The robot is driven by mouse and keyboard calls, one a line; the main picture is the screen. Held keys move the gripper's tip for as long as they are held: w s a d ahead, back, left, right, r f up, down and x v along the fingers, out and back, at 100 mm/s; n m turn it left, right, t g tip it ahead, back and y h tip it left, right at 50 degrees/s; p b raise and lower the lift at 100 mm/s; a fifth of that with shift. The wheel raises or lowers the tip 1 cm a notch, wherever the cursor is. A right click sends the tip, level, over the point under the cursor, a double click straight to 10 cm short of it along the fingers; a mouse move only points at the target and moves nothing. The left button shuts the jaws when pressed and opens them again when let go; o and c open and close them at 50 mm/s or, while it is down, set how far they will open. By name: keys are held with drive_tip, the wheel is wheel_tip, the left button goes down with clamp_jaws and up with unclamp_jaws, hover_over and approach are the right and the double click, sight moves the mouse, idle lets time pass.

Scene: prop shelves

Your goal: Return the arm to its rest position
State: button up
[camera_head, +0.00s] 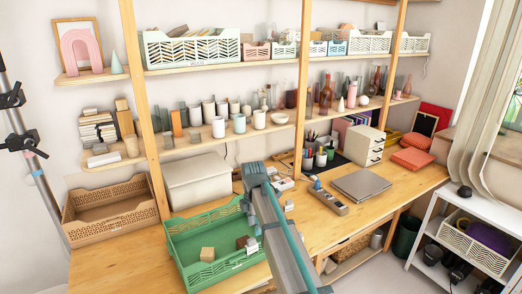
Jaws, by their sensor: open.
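My arm (278,235) rises from the bottom edge right of centre as a grey link with a teal stripe. It slants up and left to a rounded grey joint (256,176) in front of the desk. It overlaps the right end of the green crate in the picture. My gripper cannot be made out; the far side of the joint and link is hidden. No held object can be seen.
The green crate (187,226) holds a tan block (207,254) and a darker block (242,242). An empty tan crate (110,226), a lidded beige box (196,181) and a laptop (361,184) are on the desk. Wooden posts (304,75) and loaded shelves stand behind.

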drive_tip(key=s+d+f+m, duration=2.1)
drive_tip(key=s+f+m, duration=0.3)
drive_tip(key=s+f, duration=0.1)
drive_tip(key=s+f+g+b, duration=0.1)
drive_tip(key=s+f+g, duration=0.2)
drive_tip(key=s+f, duration=0.7)
drive_tip(key=s+f+g+b, duration=0.2)
drive_tip(key=s+f, duration=0.9)
drive_tip(key=s, duration=0.7)
drive_tip(key=shift+s+a+f+n+g, duration=0.2)
drive_tip(key=shift+s+n+g, duration=0.1)
drive_tip(key=shift+g, duration=0.5)
